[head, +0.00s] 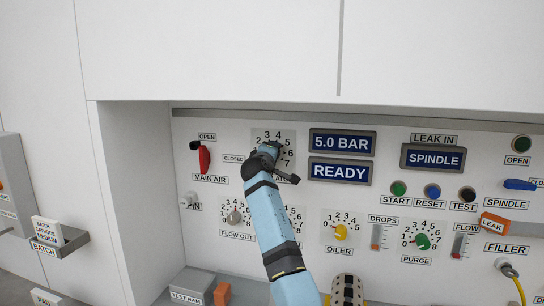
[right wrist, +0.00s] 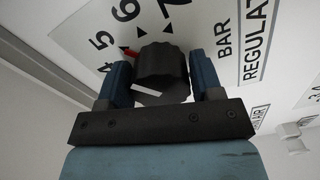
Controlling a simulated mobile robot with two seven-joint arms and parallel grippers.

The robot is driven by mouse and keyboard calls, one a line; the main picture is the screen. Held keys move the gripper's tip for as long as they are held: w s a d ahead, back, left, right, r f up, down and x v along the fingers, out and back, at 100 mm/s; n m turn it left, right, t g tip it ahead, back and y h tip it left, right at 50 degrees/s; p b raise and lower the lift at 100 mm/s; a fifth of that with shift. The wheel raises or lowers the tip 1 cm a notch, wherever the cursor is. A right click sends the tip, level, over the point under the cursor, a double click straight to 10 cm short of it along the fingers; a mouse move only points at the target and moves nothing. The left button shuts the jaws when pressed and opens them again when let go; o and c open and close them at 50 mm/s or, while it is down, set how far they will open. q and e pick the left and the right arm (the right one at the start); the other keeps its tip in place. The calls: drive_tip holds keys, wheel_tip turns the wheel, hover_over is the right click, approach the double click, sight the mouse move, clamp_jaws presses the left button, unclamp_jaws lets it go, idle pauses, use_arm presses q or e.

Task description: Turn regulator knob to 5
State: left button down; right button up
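The regulator knob (right wrist: 162,68) is dark and sits between the fingers of my right gripper (right wrist: 160,75) in the right wrist view. The fingers lie close along both sides of the knob, with no clear gap visible. Its red pointer (right wrist: 131,53) points at about the 5 on the white dial plate (right wrist: 228,75). In the head view my right gripper (head: 269,152) covers the knob and part of its dial plate (head: 286,138). The upper display (head: 342,141) reads 5.0 BAR. My left gripper is not in view.
The lower display (head: 340,170) reads READY. A red main air handle (head: 204,158) is left of the regulator. The flow out knob (head: 234,216), yellow oiler knob (head: 340,232) and green purge knob (head: 422,241) sit lower. An orange block (head: 222,293) stands below the panel.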

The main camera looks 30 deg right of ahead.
drive_tip(key=shift+o, duration=1.3)
drive_tip(key=b+v, duration=0.1)
drive_tip(key=v, duration=1.2)
drive_tip(key=shift+s+a, duration=0.25)
drive_tip(key=shift+s, duration=0.05)
